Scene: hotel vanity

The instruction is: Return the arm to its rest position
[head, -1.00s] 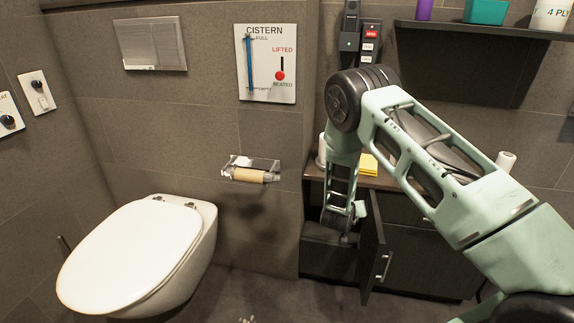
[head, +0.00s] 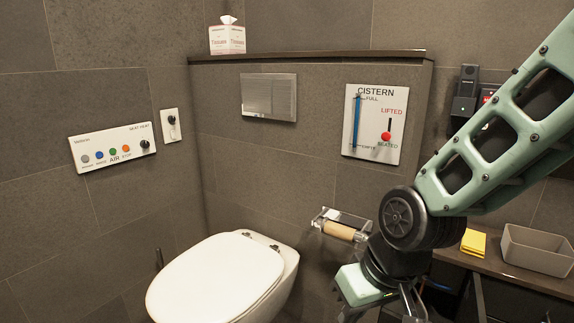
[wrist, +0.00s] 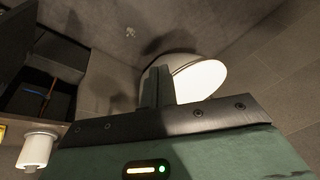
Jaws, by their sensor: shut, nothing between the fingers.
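My arm reaches down from the right side of the head view, bent at a dark round joint. My gripper (wrist: 156,87) shows in the wrist view as dark fingers pressed together, shut with nothing between them. In that view the fingers point toward the toilet, with floor beyond them. In the head view the wrist end is low, right of the toilet and in front of the paper holder, and is partly cut off by the bottom edge.
The toilet (head: 215,280) has its lid down. A paper holder (head: 338,230) is on the wall close behind my arm. In the wrist view, an open compartment (wrist: 40,90) and a white roll (wrist: 37,150) are at left.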

